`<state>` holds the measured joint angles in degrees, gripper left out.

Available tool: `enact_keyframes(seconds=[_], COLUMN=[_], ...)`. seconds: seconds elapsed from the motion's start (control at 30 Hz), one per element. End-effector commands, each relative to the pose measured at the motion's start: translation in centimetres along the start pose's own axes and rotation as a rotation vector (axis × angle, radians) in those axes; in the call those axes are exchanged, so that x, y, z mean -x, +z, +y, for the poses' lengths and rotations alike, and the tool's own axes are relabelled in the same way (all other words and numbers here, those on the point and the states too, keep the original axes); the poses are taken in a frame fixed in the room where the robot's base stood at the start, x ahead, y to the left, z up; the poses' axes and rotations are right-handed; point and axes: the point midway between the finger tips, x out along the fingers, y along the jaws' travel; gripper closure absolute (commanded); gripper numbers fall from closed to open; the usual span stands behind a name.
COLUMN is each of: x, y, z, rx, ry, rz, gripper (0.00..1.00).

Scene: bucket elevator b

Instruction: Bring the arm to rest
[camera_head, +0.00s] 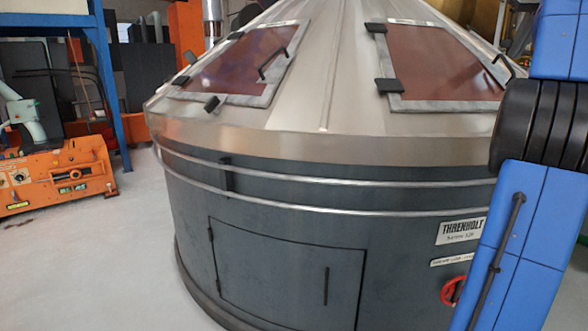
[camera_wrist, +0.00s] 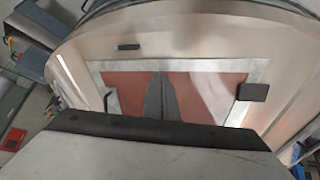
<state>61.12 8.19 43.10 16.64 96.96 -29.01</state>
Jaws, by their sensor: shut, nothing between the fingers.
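My gripper (camera_wrist: 160,78) shows in the wrist view as two dark grey fingers side by side, closed with nothing between them. The fingers overlap a red-brown hatch panel (camera_wrist: 205,88) with a pale frame on a metal cone; I cannot tell how far away it is. In the head view, blue links of my arm (camera_head: 532,220) with a black ribbed joint rise along the right edge. They hide part of the large machine (camera_head: 290,215) behind them. My gripper is outside the head view.
The machine has a dark grey drum, two framed hatches (camera_head: 240,62) (camera_head: 440,65) on its cone, a shut lower door (camera_head: 285,270) and a red handwheel (camera_head: 452,290). An orange machine (camera_head: 60,175) stands at left by a blue post (camera_head: 108,90). Pale floor (camera_head: 110,260) at left is clear.

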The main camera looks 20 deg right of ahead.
Motion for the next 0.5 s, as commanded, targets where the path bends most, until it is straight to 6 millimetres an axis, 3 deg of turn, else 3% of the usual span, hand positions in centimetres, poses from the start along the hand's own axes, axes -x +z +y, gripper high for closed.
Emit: enact_keyframes(seconds=[0.27,0.37,0.5], x=[-1.5,-2.4,-3.9], y=[0.8,1.8,4.2], z=[-6.0,-9.1,-14.9], rx=[0.013,0.021,0.039], ry=[-0.038,-0.057,-0.09], rz=[-0.014,-0.024,-0.042], gripper=[1.0,1.0,1.0])
